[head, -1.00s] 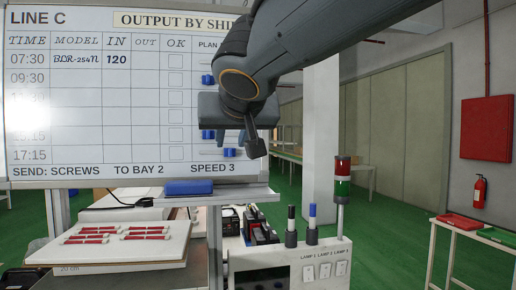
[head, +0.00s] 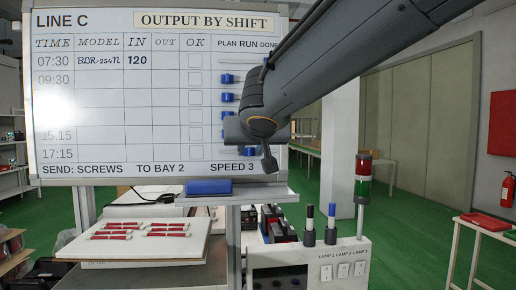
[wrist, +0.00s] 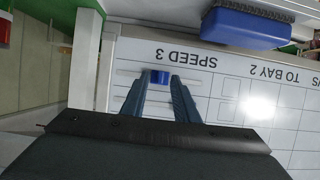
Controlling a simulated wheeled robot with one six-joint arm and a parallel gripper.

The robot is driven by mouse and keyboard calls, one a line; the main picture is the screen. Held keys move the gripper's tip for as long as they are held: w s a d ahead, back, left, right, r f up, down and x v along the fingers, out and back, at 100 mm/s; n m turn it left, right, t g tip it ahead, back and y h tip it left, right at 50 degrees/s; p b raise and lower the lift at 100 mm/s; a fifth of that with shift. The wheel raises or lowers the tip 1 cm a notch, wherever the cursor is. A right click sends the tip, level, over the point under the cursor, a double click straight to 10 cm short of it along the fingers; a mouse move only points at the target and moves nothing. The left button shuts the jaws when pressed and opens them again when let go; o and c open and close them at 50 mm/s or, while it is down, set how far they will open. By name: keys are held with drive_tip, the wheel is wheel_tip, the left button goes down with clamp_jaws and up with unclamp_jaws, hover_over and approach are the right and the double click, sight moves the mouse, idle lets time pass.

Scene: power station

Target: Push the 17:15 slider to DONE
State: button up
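The 17:15 slider is a blue block (head: 250,153) on the lowest row of the white board (head: 110,120). It sits near the middle of its track, about under RUN. The wrist view is upside down and shows this slider (wrist: 160,77) between the tips of my gripper's fingers (wrist: 159,84). The fingers are spread apart, one on each side of the slider. I cannot tell whether either touches it. In the head view my gripper (head: 244,135) is in front of the board's lower right, its fingertips hidden.
Several other blue sliders (head: 227,97) sit further left, under PLAN, just above my gripper. A blue eraser (head: 210,187) lies on the ledge below the board and shows in the wrist view (wrist: 245,28). A red-green lamp post (head: 363,180) stands to the right.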

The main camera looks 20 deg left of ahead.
clamp_jaws()
idle(1.4)
